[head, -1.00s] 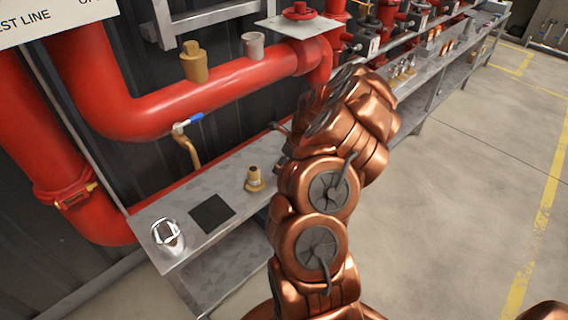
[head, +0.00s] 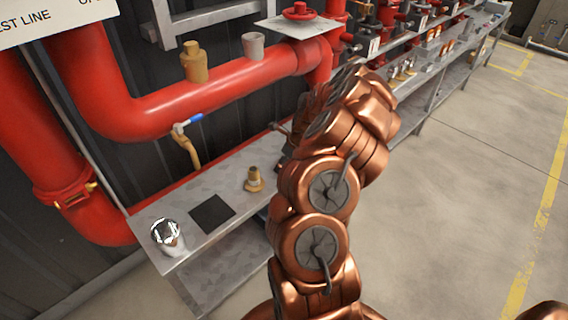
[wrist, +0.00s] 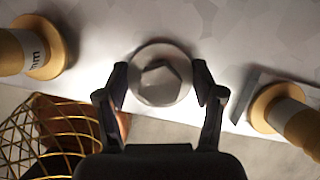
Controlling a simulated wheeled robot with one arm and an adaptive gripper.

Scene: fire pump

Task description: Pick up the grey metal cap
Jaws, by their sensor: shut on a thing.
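The grey metal cap (wrist: 160,88), round with a hexagonal raised middle, sits between the two black fingers of my gripper (wrist: 160,74) in the wrist view. The fingers press on its left and right sides, so my gripper is shut on it. A pale surface lies behind the cap; I cannot tell whether the cap touches it. In the head view my copper arm hides the cap and most of my gripper.
Brass-coloured fittings stand left (wrist: 42,48) and right (wrist: 285,112) of my gripper. A gold wire cage (wrist: 62,132) is at lower left. On the metal bench (head: 225,178) are a chrome piece (head: 167,236), a dark square (head: 212,213) and a brass fitting (head: 254,180). Red pipes (head: 190,105) run behind.

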